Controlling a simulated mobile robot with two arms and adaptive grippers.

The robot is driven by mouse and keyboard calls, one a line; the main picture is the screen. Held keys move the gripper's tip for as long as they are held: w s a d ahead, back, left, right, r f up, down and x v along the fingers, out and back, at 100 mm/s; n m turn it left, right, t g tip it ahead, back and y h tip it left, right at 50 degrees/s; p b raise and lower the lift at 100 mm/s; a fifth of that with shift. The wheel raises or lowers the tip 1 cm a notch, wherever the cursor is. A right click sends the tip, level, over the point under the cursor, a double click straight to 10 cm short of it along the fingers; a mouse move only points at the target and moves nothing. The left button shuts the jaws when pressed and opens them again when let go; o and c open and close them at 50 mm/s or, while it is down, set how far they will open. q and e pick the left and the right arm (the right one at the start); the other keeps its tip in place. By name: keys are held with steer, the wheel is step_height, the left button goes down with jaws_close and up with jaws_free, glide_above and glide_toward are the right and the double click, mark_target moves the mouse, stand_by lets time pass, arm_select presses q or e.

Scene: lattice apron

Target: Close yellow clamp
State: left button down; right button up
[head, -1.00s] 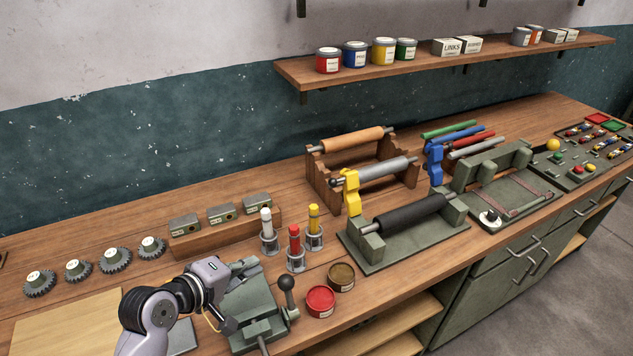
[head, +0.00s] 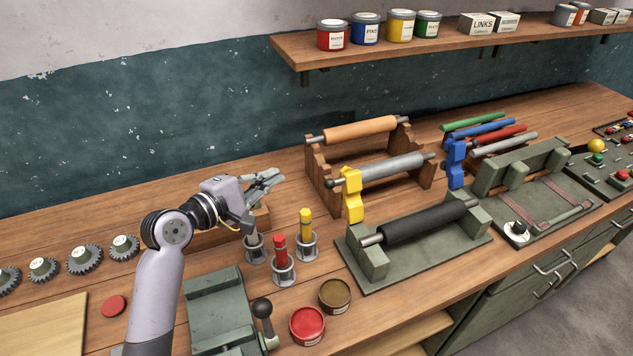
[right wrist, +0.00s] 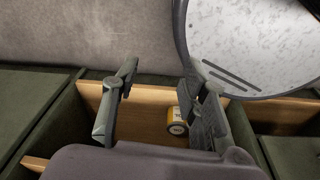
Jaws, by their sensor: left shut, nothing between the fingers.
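The yellow clamp (head: 352,195) stands at the left end of the grey roller (head: 393,168) on a wooden rack. Whether its jaw is closed cannot be told. My left gripper (head: 272,179) is shut and empty. The clamp does not show in the right wrist view. There, my right gripper (right wrist: 160,78) has its fingers wide apart, with nothing held, over a low shelf.
A black roller press (head: 425,222) stands in front of the rack. A blue clamp (head: 455,163) is to the right.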

steer(key=s+a+f+b, duration=0.2)
steer(key=s+f+b, duration=0.2)
steer(key=s+f, duration=0.1)
arm_select(q)
steer(key=w+d+f+p, duration=0.2)
steer(key=w+d+f, duration=0.5)
steer(key=w, duration=0.1)
steer(key=s, duration=0.1)
steer(key=s+d+r+p, duration=0.1)
steer(key=s+p, duration=0.1)
steer(key=shift+s+d+r, duration=0.2)
steer(key=shift+r, duration=0.15)
arm_select(e)
steer(key=r, duration=0.1)
steer(key=w+r, duration=0.1)
steer(key=w+d+r, duration=0.1)
steer(key=r, duration=0.1)
steer(key=shift+w+r, duration=0.1)
steer(key=shift+w, duration=0.1)
steer(key=shift+w+a, duration=0.1)
steer(key=shift+w, duration=0.05)
